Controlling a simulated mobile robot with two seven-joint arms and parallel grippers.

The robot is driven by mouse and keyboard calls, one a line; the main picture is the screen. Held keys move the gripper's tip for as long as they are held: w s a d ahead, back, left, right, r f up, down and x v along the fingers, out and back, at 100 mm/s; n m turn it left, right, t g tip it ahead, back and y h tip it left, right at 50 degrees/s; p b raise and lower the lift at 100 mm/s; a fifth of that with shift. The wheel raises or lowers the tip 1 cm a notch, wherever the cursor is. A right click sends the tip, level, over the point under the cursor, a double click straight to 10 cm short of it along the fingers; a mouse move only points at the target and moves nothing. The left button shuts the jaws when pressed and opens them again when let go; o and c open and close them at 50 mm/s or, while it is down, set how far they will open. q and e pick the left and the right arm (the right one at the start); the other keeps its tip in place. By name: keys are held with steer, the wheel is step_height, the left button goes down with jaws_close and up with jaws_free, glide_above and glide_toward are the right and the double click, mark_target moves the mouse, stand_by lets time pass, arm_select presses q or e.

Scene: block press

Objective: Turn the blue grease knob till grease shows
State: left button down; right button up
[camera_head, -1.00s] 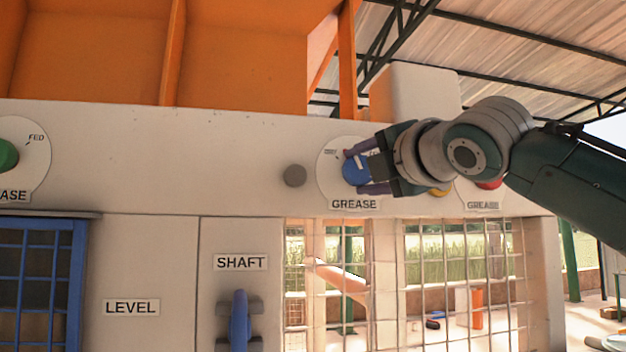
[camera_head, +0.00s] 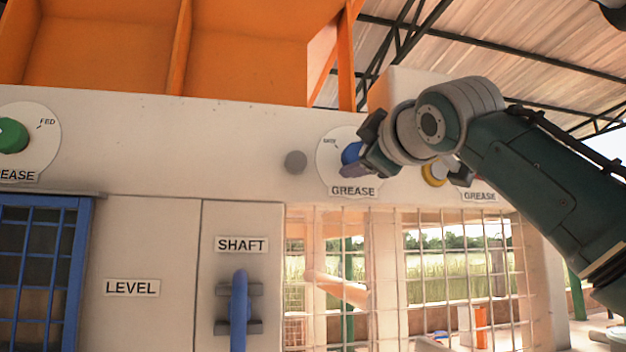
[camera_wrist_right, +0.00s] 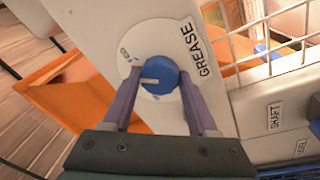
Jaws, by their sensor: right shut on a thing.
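The blue grease knob (camera_head: 351,152) sits on a round white dial above a GREASE label (camera_head: 353,191), partly hidden by my gripper. In the right wrist view the knob (camera_wrist_right: 158,75) shows a white pointer line toward the picture's left, below the small FED mark (camera_wrist_right: 124,57). My right gripper (camera_head: 352,162) is shut on the knob; its purple fingers lie on either side of it in the wrist view. I see no grease at the dial. My left gripper is not in view.
A grey round disc (camera_head: 296,162) is left of the dial. A green knob (camera_head: 12,136) is far left; a yellow knob (camera_head: 434,174) is partly hidden by my right arm. Below are a blue SHAFT handle (camera_head: 239,308) and a wire mesh guard (camera_head: 460,270).

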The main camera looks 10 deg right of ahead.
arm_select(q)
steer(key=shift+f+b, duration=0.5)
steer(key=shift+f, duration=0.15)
arm_select(e)
steer(key=shift+m, duration=1.5)
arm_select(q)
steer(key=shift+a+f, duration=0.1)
arm_select(e)
steer(key=shift+r+m+h, duration=0.1)
steer(key=shift+m+h, duration=0.2)
steer(key=shift+d, duration=0.1)
steer(key=o, duration=1.4)
steer(key=shift+c, duration=0.2)
